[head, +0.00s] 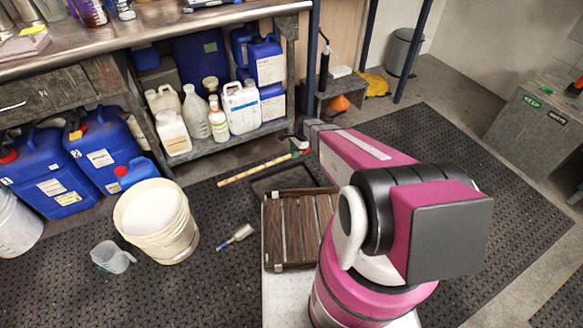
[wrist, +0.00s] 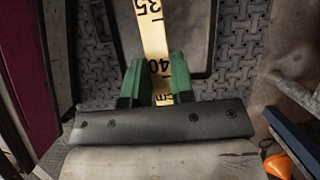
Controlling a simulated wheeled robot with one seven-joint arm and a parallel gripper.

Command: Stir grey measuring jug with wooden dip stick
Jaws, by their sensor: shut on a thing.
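The grey measuring jug (head: 112,258), translucent with a handle, stands on the black mat at the lower left in the head view. The wooden dip stick (head: 252,169) is long and pale yellow. It reaches leftward from my gripper (head: 297,153) across the mat area, well apart from the jug. In the wrist view, the green fingers of my gripper (wrist: 157,68) are shut on the dip stick (wrist: 153,30) near its 40 cm mark. The stick's far end is out of the wrist view.
A cream bucket (head: 185,238) with white contents stands right of the jug. A brush (head: 237,236) lies on the mat. A brown slatted crate (head: 300,225) is beside my arm. Blue canisters (head: 100,150) and a shelf with bottles (head: 215,143) line the bench.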

